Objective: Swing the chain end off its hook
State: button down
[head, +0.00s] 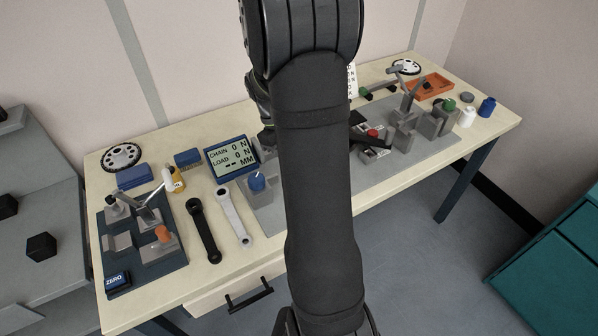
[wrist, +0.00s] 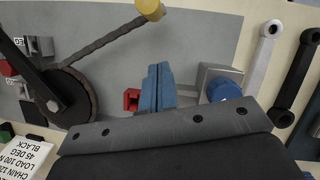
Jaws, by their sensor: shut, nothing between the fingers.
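In the wrist view a dark chain (wrist: 105,42) runs from a yellow round piece (wrist: 151,9) at the top, down to the left and around a dark wheel (wrist: 64,100). I cannot make out a hook at either chain end. My gripper (wrist: 158,72) has blue fingers, shut together and empty, over the grey plate. They are to the right of the chain and apart from it in the picture. In the head view my arm hides the gripper, the chain and the wheel.
A red bracket (wrist: 131,99) is just left of my fingers, and a blue knob (wrist: 222,88) on a grey block is to their right. A silver crank arm (wrist: 262,55) and a black one (wrist: 298,75) lie further right. A display (head: 232,157) stands on the bench.

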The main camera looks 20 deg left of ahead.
jog(key=v, duration=0.6)
jog(key=shift+a, duration=0.2)
jog(key=shift+w+f, duration=0.1)
jog(key=x, duration=0.7)
jog(key=d+x, duration=0.1)
jog(key=x, duration=0.2)
jog(key=shift+s+d, duration=0.2)
jog(key=shift+s, duration=0.2)
jog(key=shift+m+g, duration=0.3)
jog(key=shift+m, duration=0.4)
jog(key=shift+w+a+m, duration=0.15)
jog(key=shift+a+m, duration=0.15)
jog(key=shift+m, duration=0.1)
jog(key=shift+w+a+m+g+y, duration=0.3)
jog(key=shift+w+a+m, duration=0.3)
jog(key=shift+a, duration=0.3)
